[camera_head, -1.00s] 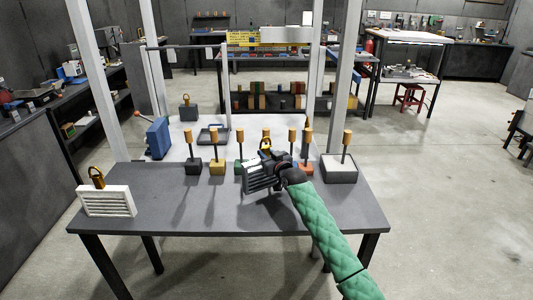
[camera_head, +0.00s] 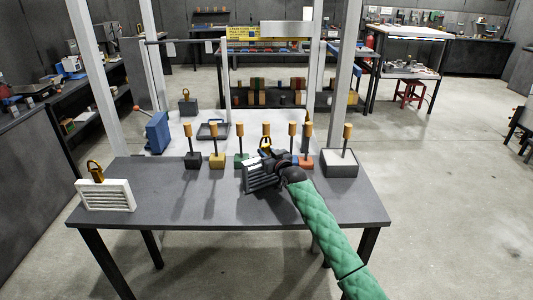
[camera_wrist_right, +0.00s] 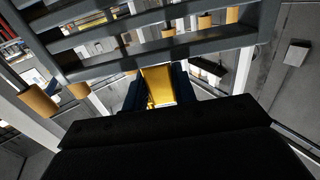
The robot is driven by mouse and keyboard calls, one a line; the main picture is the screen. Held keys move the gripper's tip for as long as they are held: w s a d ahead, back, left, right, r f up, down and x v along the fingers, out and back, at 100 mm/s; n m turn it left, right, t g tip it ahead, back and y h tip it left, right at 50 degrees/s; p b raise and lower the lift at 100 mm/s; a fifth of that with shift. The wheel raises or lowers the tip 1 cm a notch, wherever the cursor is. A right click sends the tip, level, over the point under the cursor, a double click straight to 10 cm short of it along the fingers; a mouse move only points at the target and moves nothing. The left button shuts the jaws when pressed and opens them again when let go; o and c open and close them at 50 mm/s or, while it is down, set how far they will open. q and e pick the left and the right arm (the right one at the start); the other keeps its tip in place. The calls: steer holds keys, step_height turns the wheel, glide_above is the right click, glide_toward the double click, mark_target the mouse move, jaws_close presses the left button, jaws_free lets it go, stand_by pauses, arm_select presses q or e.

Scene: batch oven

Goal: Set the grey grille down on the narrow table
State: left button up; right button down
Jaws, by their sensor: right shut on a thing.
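The grey grille (camera_head: 262,178), a dark slatted panel, is at the middle of the narrow table (camera_head: 200,209), near its far edge. My right gripper (camera_head: 267,150) is shut on the grille's yellow handle, and the slats hang below it. In the right wrist view, the yellow handle (camera_wrist_right: 158,86) sits between the two dark fingers and the grey slats (camera_wrist_right: 150,37) cross the top. I cannot tell whether the grille's lower edge touches the table. My left gripper is not in view.
A white grille (camera_head: 105,195) with a yellow handle stands at the table's left end. Several orange-topped pegs on coloured blocks, such as the black block (camera_head: 192,161), line the far side. The table's front is clear.

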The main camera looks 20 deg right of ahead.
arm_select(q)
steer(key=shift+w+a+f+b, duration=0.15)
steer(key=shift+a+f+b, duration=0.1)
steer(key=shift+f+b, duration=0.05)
arm_select(e)
steer(key=shift+f, duration=0.5)
steer(key=c, duration=1.1)
jaws_free()
steer(key=shift+o, duration=0.2)
steer(key=shift+f, duration=0.1)
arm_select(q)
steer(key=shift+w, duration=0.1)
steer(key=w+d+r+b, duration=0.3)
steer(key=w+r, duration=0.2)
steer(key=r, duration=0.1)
arm_select(e)
steer(key=v, duration=0.8)
